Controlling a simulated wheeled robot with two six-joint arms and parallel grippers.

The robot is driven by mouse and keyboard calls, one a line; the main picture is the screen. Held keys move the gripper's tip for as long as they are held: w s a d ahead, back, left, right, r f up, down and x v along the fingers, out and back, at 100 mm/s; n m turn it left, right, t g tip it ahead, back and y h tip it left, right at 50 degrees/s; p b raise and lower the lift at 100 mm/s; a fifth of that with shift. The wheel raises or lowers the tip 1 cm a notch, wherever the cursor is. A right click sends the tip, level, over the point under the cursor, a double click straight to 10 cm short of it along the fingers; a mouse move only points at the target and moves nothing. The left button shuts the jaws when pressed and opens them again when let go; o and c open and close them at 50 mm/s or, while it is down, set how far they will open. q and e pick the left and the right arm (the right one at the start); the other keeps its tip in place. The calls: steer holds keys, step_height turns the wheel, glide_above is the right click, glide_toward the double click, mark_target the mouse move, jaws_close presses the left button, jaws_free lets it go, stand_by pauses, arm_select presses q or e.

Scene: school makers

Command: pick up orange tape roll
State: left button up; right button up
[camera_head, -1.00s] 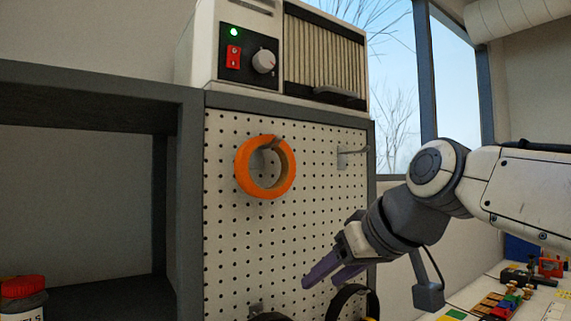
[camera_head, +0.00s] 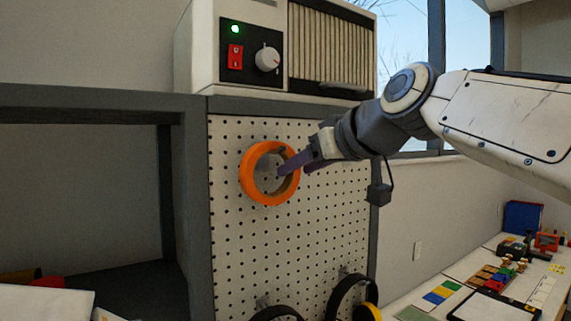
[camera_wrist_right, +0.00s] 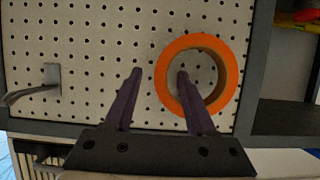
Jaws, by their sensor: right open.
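The orange tape roll (camera_head: 252,187) hangs on the pegboard (camera_head: 232,260), its round face turned outward. My right gripper (camera_head: 294,168) is open at the roll's right side. In the right wrist view the roll (camera_wrist_right: 229,80) shows whole apart from where a finger crosses it. There one finger of the gripper (camera_wrist_right: 158,75) overlaps the roll's hole and the other is outside its left edge, so the fingers lie on either side of the band. I cannot tell whether they touch it. The peg under the roll is mostly hidden. My left gripper is not in view.
An empty hook (camera_wrist_right: 40,88) sticks out beside the roll in the right wrist view. A white machine (camera_head: 205,45) stands above the pegboard. A dark shelf (camera_head: 120,105) is at left, a workbench with small parts (camera_head: 440,292) at lower right.

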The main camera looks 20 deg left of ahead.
steer(key=shift+p+x, duration=0.4)
steer(key=shift+x, duration=0.7)
steer(key=shift+w+a+f, duration=0.15)
steer(key=shift+a, duration=0.1)
jaws_close()
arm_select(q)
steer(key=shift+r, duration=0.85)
